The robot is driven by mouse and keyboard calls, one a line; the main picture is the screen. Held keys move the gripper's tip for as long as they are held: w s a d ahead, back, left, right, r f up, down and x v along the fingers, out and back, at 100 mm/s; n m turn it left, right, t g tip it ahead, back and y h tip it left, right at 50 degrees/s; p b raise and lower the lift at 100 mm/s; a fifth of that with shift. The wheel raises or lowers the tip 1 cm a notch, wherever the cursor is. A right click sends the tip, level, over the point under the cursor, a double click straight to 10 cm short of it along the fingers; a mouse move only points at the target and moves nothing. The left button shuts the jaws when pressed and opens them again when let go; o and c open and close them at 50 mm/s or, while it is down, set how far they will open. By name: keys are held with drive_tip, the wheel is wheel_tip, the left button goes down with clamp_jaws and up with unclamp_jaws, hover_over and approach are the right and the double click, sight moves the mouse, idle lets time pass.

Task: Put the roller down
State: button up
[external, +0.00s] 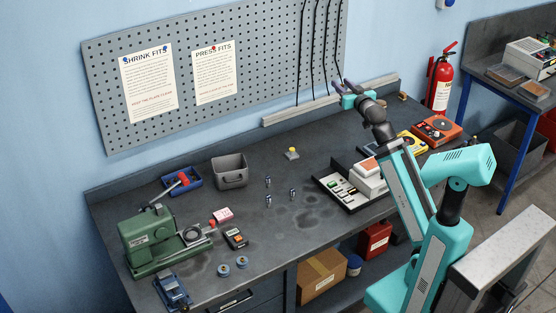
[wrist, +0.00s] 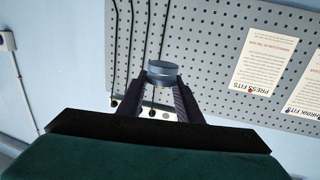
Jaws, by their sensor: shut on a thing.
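The roller (wrist: 163,70), a short blue-grey cylinder, is between my gripper's dark fingers in the wrist view. My gripper (wrist: 160,86) is shut on it, with pegboard and wall behind. In the external view my gripper (external: 343,87) is raised well above the bench (external: 240,195), in front of the pegboard's right end. The roller is too small there to make out clearly. Several small metal cylinders (external: 268,200) stand on the middle of the bench, well apart from my gripper.
A grey bin (external: 230,171), a green machine (external: 155,238) and a blue tray (external: 181,181) stand to the left. A yellow-topped button (external: 292,153) sits near the back. A black tray (external: 341,188) and an orange device (external: 437,130) lie right. Bare bench shows around the cylinders.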

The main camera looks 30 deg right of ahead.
drive_tip(key=shift+w+d+f+m+g+h, duration=0.25)
drive_tip(key=shift+d+f+m+h, duration=0.25)
drive_tip(key=shift+d+f+h, duration=0.3)
drive_tip(key=shift+w+f+m+g+h+b, duration=0.2)
drive_tip(key=shift+f+m+g+h+b, duration=0.15)
drive_tip(key=shift+f+m+h, duration=0.6)
drive_tip(key=s+a+f+b, duration=0.25)
drive_tip(key=a+f, duration=0.55)
drive_tip(key=a, duration=0.4)
drive_tip(key=s+a+f+b, duration=0.1)
drive_tip(key=a+f+b, duration=0.2)
drive_tip(key=a+f, duration=0.7)
drive_tip(key=s+a+f+n+y+b, duration=0.2)
drive_tip(key=s+a+f, duration=0.3)
drive_tip(key=s+a, duration=0.4)
drive_tip(key=s+a+f+n+y+b, duration=0.3)
drive_tip(key=s+a, duration=0.6)
drive_tip(key=a, duration=0.8)
drive_tip(key=s+a+f+n+t+y+b, duration=0.1)
drive_tip(key=s+a+f+y, duration=0.4)
drive_tip(key=s+a, duration=0.5)
drive_tip(key=a+f+n+b, duration=0.1)
drive_tip(key=a, duration=0.2)
drive_tip(key=shift+f+b, duration=0.3)
drive_tip(key=shift+f, duration=0.05)
drive_tip(key=shift+w+a+r+n+y+p, duration=0.15)
drive_tip(key=shift+a+r+n+y+p, duration=0.15)
drive_tip(key=shift+p, duration=0.95)
